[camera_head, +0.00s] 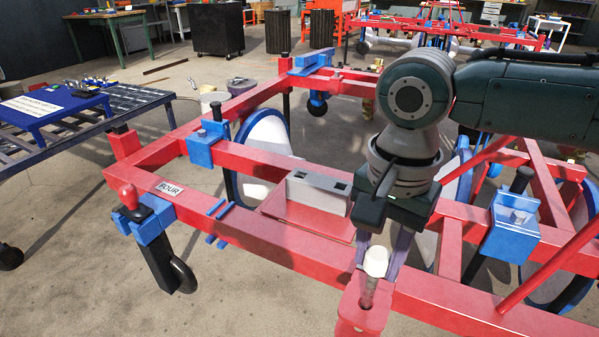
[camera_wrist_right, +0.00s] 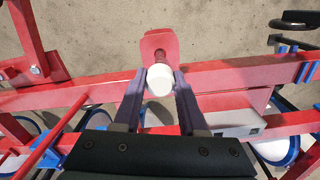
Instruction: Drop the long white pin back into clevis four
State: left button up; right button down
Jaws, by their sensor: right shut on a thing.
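The long white pin shows as a white cap (camera_head: 376,261) with a short grey shaft below it; the cap also shows in the wrist view (camera_wrist_right: 160,80). My right gripper (camera_head: 379,268) is shut on the pin, with a finger on each side of its head. The pin stands over or in the open red holder (camera_head: 362,314) on the near frame beam; how deep its lower end sits is hidden. My left gripper is not in view.
The red frame beam (camera_head: 270,240) runs under my right arm. A grey block (camera_head: 318,190) lies behind the gripper. Another blue clamp (camera_head: 510,228) stands to the right. A blue tray (camera_head: 50,106) rests on a slatted table at the left.

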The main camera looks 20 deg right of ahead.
aim_at(369, 291)
jog(key=shift+f+b, duration=2.2)
jog(key=shift+f, duration=1.95)
jog(key=shift+r+p, duration=1.55)
jog(key=shift+p, duration=0.95)
jog(key=shift+f+b, duration=0.95)
jog(key=shift+f, duration=0.65)
jog(key=shift+r, duration=0.15)
